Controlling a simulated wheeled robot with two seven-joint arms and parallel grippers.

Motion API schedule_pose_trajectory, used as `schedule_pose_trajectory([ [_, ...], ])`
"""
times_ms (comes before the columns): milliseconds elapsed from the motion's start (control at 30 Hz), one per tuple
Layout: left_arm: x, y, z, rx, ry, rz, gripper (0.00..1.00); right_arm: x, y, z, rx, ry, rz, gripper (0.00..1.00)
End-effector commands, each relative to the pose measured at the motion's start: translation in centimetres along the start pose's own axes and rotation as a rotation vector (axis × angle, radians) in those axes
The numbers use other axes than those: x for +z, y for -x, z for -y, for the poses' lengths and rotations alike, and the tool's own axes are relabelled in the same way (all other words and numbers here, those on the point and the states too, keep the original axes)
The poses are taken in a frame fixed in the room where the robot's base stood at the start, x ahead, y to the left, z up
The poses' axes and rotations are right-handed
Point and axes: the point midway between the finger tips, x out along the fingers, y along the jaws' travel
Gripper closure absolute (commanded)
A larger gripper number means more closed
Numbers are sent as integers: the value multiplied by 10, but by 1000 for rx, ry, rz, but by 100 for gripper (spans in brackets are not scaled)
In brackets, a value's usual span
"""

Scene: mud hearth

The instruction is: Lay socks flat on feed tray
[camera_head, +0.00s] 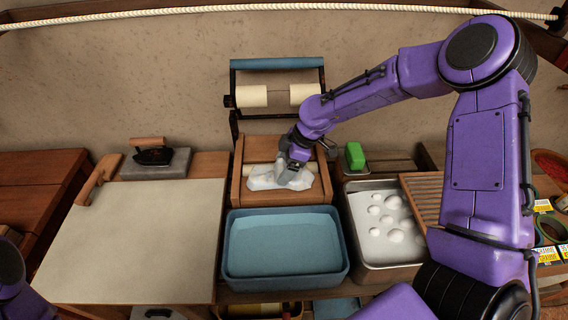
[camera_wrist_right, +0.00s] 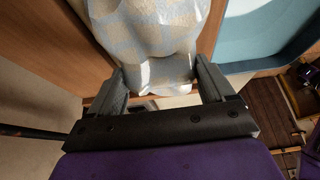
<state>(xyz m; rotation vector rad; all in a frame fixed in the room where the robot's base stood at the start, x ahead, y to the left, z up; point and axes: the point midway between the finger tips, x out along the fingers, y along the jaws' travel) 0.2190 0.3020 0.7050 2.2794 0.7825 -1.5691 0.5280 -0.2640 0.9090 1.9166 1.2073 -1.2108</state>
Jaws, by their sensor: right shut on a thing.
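The socks (camera_head: 280,178) are a pale, crumpled bundle on the wooden feed tray (camera_head: 280,197). My right gripper (camera_head: 292,165) is over the tray and shut on the socks. The right wrist view shows its two fingers (camera_wrist_right: 158,85) on either side of the cloth. The lower edge of the bundle hangs between them. My left gripper is out of view; only part of my left arm shows at the lower left.
A wringer with cream rollers (camera_head: 252,96) stands behind the tray. A blue water basin (camera_head: 285,250) is in front, and a metal tub of suds (camera_head: 375,260) is to the right. A green block (camera_head: 355,155) sits behind the tub. A pale ironing board (camera_head: 140,240) is clear at left, with an iron (camera_head: 152,155) behind.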

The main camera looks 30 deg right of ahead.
Motion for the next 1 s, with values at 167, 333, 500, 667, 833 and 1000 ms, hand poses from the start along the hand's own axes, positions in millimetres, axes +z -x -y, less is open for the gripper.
schedule_pose_trajectory([
  [167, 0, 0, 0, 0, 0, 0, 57, 0, 0, 0, 1, 0, -1, 62],
  [333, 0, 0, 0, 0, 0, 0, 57, 0, 0, 0, 1, 0, -1, 0],
  [500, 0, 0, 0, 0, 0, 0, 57, 0, 1, 0, 1, 0, 0, 0],
  [667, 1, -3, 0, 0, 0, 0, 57, -1, 25, -1, 5, 1, -3, 0],
  [833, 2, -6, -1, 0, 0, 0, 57, -1, 67, -1, 6, 2, -3, 0],
  [1000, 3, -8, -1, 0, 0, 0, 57, 0, 96, -1, 3, 1, -2, 0],
])
